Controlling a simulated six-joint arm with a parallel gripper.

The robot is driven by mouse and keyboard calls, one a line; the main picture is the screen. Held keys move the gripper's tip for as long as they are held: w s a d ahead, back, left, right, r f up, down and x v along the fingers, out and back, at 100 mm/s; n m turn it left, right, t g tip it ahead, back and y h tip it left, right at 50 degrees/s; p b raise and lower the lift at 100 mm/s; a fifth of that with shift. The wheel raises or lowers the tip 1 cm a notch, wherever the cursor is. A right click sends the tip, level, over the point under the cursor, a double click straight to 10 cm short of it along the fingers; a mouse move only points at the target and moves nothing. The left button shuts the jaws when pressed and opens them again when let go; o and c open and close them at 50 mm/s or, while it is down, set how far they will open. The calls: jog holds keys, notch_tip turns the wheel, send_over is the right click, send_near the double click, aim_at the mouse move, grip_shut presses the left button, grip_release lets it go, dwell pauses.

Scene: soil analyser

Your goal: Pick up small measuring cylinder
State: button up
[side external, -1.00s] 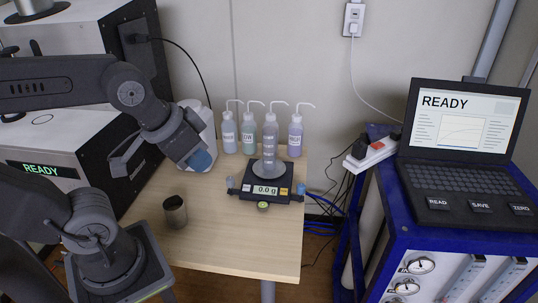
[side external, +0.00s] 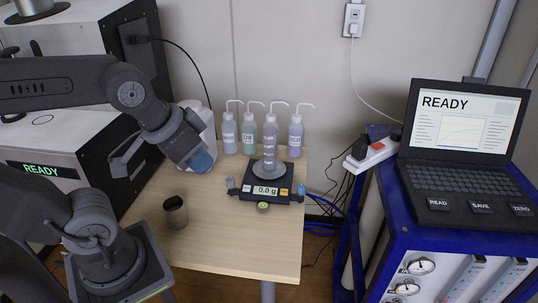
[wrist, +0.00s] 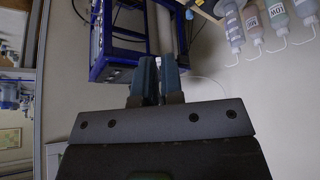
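A clear measuring cylinder (side external: 269,150) with graduation marks stands upright on the pan of a black balance (side external: 246,190) reading 0.0 g. My gripper (side external: 203,160) hangs above the left part of the table, left of the cylinder and apart from it. In the wrist view its two blue fingers (wrist: 160,78) are close together with a narrow gap, and I see nothing held between them. Whether it counts as open or shut is unclear.
Several wash bottles (side external: 295,138) stand behind the balance, and a white container (side external: 205,122) is partly behind my gripper. A metal cup (side external: 175,212) stands at the front left. The table (side external: 235,245) is clear at the front. A laptop (side external: 462,150) sits on a blue-framed cart.

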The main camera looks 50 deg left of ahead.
jog(key=o, duration=1.3)
jog(key=shift+c, duration=0.2)
jog(key=n+g+y, duration=0.1)
jog(key=n+y, duration=0.1)
jog(key=n, duration=0.2)
send_over(270, 135)
jog(key=s, duration=0.4)
notch_tip(270, 135, down, 6)
jog(key=f, duration=0.1)
jog(key=x, duration=1.4)
jog(key=shift+w+d+r, duration=0.1)
jog(key=shift+w+r, duration=0.05)
jog(key=shift+w, duration=0.05)
